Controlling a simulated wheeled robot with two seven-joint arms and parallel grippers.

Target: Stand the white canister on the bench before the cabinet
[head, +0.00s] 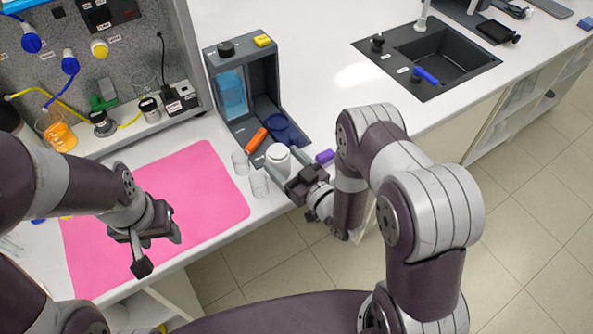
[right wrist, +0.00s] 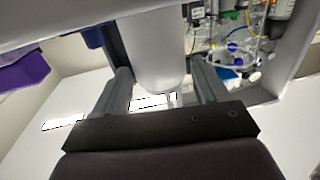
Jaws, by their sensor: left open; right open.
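The white canister (head: 278,157) is upright at the front of the dark grey cabinet (head: 213,72), near the bench's front edge. Whether its base touches the bench is hidden. My right gripper (head: 284,164) is open, with its fingers on either side of the canister. The right wrist view shows the canister (right wrist: 158,50) between the two fingers, with a gap visible at least on the right. My left gripper (head: 158,252) is open and empty above the front of the pink mat (head: 160,205).
Two clear glasses (head: 259,183) (head: 240,162) stand left of the canister. An orange item (head: 256,140) and a dark blue round item (head: 283,128) lie at the cabinet's base. A purple item (head: 325,156) is right of the gripper. Bench space (head: 310,60) right of the cabinet is clear.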

